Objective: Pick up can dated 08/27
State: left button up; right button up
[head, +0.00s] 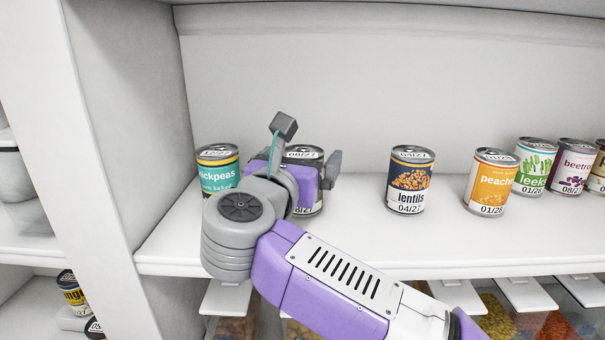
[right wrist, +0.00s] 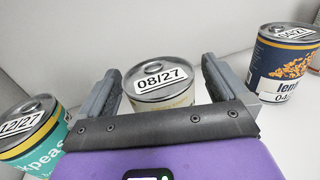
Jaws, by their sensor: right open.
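The can dated 08/27 (head: 305,152) stands upright on the white shelf, partly hidden behind my right gripper (head: 308,146) in the head view. In the right wrist view the can (right wrist: 160,84) shows its grey lid with the 08/27 label and a pale side. My right gripper (right wrist: 161,68) is open, with one finger on each side of this can. I cannot tell whether either finger touches it. The can's lower part is hidden by the gripper body. My left gripper is not in view.
A teal chickpeas can (head: 217,172) dated 12/27 stands close on the left. A lentils can (head: 409,181) dated 04/27 stands to the right with a gap. Peaches (head: 490,182), leeks (head: 535,167) and beetroot (head: 573,167) cans stand farther right. A shelf side wall (head: 135,110) is on the left.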

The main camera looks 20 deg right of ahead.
jog(key=shift+w, duration=0.15)
jog(key=c, duration=1.2)
jog(key=shift+r, duration=0.1)
jog(key=shift+c, duration=0.2)
